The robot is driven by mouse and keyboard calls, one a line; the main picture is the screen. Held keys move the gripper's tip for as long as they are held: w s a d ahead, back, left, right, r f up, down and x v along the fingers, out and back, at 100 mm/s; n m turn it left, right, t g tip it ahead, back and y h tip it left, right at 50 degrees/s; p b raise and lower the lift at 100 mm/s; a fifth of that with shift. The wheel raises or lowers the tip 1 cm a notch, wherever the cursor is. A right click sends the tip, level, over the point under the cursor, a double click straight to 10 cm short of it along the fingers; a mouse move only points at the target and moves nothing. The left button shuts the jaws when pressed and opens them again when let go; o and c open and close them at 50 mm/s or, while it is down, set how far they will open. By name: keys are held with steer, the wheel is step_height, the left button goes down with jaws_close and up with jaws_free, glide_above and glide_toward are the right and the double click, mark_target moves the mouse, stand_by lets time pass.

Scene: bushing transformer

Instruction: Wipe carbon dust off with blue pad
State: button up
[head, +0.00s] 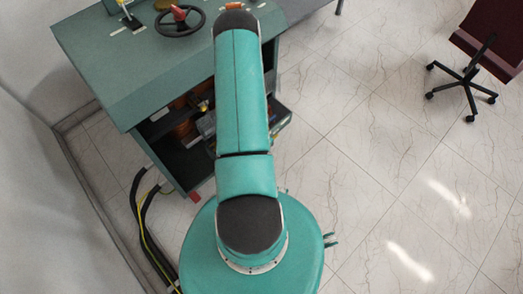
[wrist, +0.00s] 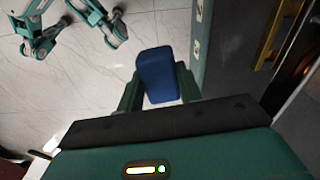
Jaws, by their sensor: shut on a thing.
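The blue pad (wrist: 157,72) is between the two fingers of my gripper (wrist: 158,84) in the wrist view. My gripper is shut on it, and the pad sticks out past the fingertips over the tiled floor. The transformer cabinet (head: 120,65) stands at the upper left in the head view, its front open on dark shelves and copper-coloured coils (head: 181,120). In the wrist view the cabinet's grey side (wrist: 228,50) is right of the pad, apart from it in the picture. My arm hides my gripper and part of the cabinet in the head view. I cannot make out carbon dust.
A black handwheel (head: 180,22) and a yellow-tipped lever (head: 127,12) are on the cabinet top. Black cables (head: 143,215) run along the floor at left, near the wall (head: 40,180). A chair (head: 480,60) stands at upper right. The tiled floor (head: 380,150) between is clear.

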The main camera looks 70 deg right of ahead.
steer(key=shift+w+d+f, duration=0.15)
steer(key=shift+w+d, duration=0.35)
steer(key=shift+w, duration=0.55)
steer(key=shift+w+d+f, duration=0.2)
steer(key=shift+w+d, duration=0.3)
steer(key=shift+w, duration=0.6)
steer(key=shift+w+d+f, duration=0.15)
steer(key=shift+w+d, duration=0.35)
steer(key=shift+w, duration=0.55)
steer(key=shift+w+d+f, duration=0.35)
steer(key=shift+w+f, duration=0.1)
steer(key=shift+w, duration=0.25)
steer(key=shift+w+d+f, duration=0.35)
steer(key=shift+w+f, duration=0.05)
steer(key=shift+w, duration=0.25)
steer(key=shift+f, duration=0.4)
steer(key=shift+a, duration=0.1)
